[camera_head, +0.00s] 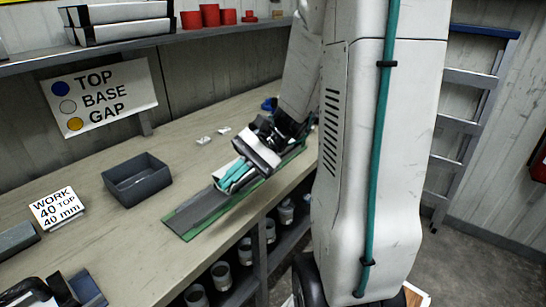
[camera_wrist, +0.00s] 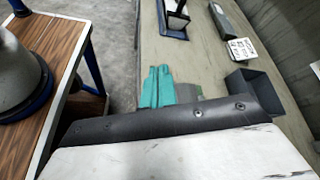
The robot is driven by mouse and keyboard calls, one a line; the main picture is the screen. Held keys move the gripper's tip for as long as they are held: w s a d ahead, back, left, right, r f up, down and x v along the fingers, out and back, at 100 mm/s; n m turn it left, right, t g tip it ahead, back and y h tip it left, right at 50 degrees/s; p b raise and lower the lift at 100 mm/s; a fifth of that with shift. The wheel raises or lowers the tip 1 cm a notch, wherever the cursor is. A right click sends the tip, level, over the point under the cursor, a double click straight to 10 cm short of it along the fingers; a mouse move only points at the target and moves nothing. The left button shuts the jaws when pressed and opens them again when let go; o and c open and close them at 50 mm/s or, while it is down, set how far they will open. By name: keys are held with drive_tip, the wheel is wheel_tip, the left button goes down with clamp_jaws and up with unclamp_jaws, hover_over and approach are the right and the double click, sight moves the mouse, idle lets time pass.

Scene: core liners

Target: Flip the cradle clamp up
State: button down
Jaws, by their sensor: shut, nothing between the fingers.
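The cradle, a long grey channel on a green base (camera_head: 198,213), lies along the front edge of the bench. My gripper (camera_head: 232,177) is over its middle, with teal fingers close together and nothing seen between them. The gripper and wrist hide much of the cradle, and I cannot make out the clamp. In the wrist view my gripper (camera_wrist: 157,87) shows its two teal fingers side by side. I cannot tell whether the fingers touch the cradle.
An empty dark bin (camera_head: 137,181) stands on the bench (camera_head: 130,235), left of the cradle. A work card (camera_head: 57,204) is farther left. Small white pieces (camera_head: 204,140) lie behind the gripper. A shelf with red cups (camera_head: 210,15) hangs above. Bench between bin and cradle is clear.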

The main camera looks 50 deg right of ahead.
drive_tip(key=w+d+f+m+t, duration=0.2)
drive_tip(key=d+f+m+t, duration=0.3)
drive_tip(key=d, duration=0.4)
drive_tip(key=w+d+f+m+t, duration=0.1)
drive_tip(key=d+f+m+t, duration=0.1)
drive_tip(key=d+m+t, duration=0.6)
drive_tip(key=s+d+f+m+t+h, duration=0.3)
drive_tip(key=d+f+m+h, duration=0.1)
drive_tip(key=d, duration=0.3)
drive_tip(key=s+d+f+m+t+h, duration=0.2)
drive_tip(key=d+f+m+t+h, duration=0.1)
drive_tip(key=d+h, duration=0.4)
wheel_tip(320, 180, down, 2)
drive_tip(key=shift+s+f+m+h, duration=0.1)
drive_tip(key=shift+s+m+h, duration=0.25)
drive_tip(key=shift+m, duration=0.55)
drive_tip(key=x, duration=1)
